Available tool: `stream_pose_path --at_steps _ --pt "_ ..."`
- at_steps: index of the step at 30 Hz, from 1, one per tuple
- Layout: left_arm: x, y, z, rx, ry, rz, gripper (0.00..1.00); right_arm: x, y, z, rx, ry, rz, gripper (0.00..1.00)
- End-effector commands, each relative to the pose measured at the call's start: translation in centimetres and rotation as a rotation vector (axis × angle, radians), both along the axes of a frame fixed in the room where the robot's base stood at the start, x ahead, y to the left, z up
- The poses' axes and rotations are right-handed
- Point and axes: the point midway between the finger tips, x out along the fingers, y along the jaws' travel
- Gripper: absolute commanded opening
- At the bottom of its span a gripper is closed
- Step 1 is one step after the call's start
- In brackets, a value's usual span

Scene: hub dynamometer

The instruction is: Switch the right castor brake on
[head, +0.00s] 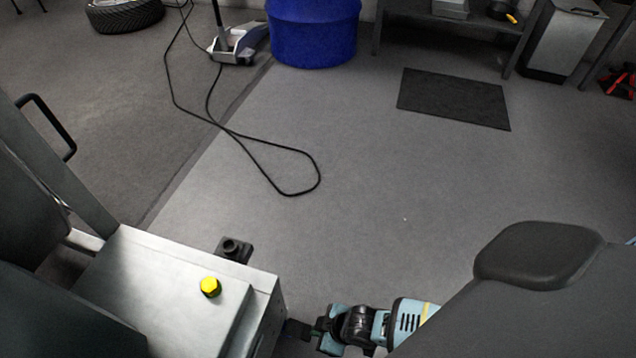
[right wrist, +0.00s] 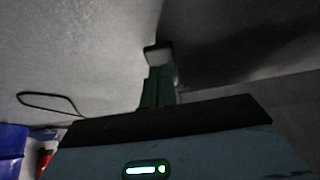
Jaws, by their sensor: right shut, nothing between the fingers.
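The grey metal housing of the dynamometer (head: 180,262) stands at the lower left of the head view, with a yellow hex knob (head: 210,287) on top. A black castor-like part (head: 235,248) sticks out past its far edge. My right gripper (head: 300,329) is low at the housing's right side, its dark tips close to the side face; I cannot tell whether they touch. In the right wrist view its green fingers (right wrist: 158,75) are together and hold nothing. I cannot make out a brake lever by the fingertips. My left gripper is out of view.
A black cable (head: 285,190) lies looped on the open floor. A blue drum (head: 313,35), a dark mat (head: 454,98) and a tyre (head: 125,13) are farther back.

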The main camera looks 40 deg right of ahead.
Motion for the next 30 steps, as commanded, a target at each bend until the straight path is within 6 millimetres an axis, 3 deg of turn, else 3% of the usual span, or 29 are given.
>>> stream_pose_path --at_steps 1,6,15,30 --pt "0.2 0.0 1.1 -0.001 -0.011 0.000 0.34 -0.5 -0.4 1.2 -0.002 -0.003 -0.001 0.00" --pt "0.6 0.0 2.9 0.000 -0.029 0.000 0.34 -3.0 -2.4 3.0 -0.002 -0.003 -0.001 0.00" --pt "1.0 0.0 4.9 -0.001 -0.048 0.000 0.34 -6.0 -4.7 5.2 0.000 -0.003 -0.001 0.00" --pt "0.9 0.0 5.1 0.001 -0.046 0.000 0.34 -6.7 -5.2 5.5 0.002 -0.003 -0.001 0.00"
